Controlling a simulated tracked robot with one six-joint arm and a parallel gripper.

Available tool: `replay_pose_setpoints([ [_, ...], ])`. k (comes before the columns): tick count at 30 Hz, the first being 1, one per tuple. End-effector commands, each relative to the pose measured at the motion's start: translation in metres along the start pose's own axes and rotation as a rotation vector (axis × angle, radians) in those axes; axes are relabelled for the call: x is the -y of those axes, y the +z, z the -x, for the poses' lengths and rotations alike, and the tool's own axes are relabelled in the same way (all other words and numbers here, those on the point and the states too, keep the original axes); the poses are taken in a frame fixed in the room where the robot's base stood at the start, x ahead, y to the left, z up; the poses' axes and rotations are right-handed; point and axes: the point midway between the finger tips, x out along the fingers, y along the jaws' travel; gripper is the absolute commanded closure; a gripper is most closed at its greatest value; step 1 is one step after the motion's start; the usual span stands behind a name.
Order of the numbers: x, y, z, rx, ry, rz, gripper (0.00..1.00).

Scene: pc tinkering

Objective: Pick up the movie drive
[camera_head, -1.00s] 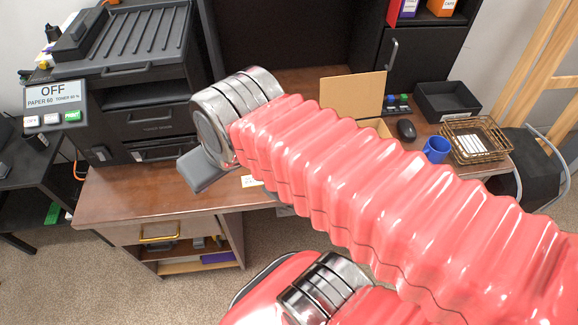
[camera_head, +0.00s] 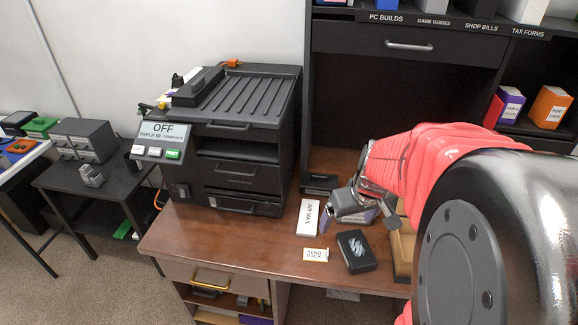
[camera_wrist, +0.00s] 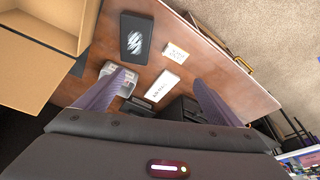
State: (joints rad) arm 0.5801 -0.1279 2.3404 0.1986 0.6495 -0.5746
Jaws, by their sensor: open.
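I cannot tell for certain which object is the movie drive, as the small labels are hard to read. A black case with a white emblem (camera_head: 356,251) lies on the desk; the wrist view shows it near the top (camera_wrist: 136,38). A small white labelled item (camera_head: 316,254) lies to its left, and also shows in the wrist view (camera_wrist: 176,52). A white labelled box (camera_head: 309,217) lies farther back, between my fingers in the wrist view (camera_wrist: 162,86). My gripper (camera_head: 352,212) is open and empty above the desk, its purple fingers spread wide (camera_wrist: 161,78).
An open cardboard box (camera_wrist: 40,62) stands beside the black case. The printer (camera_head: 235,140) stands left of the labelled items, with a small black object (camera_head: 318,183) near it. Dark shelving (camera_head: 410,75) rises behind. The desk's front left (camera_head: 215,240) is clear.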

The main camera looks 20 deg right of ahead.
Motion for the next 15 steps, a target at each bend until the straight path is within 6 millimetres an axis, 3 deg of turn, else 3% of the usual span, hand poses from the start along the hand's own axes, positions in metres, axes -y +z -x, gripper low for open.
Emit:
replay_pose_setpoints([
  [3,-0.033,0.007,-0.023,0.024,0.003,-0.032,0.12],
  [6,-0.053,0.013,-0.036,0.035,0.004,-0.049,0.12],
  [10,-0.068,0.018,-0.046,0.041,0.006,-0.058,0.12],
  [15,-0.071,0.018,-0.048,0.042,0.007,-0.058,0.12],
])
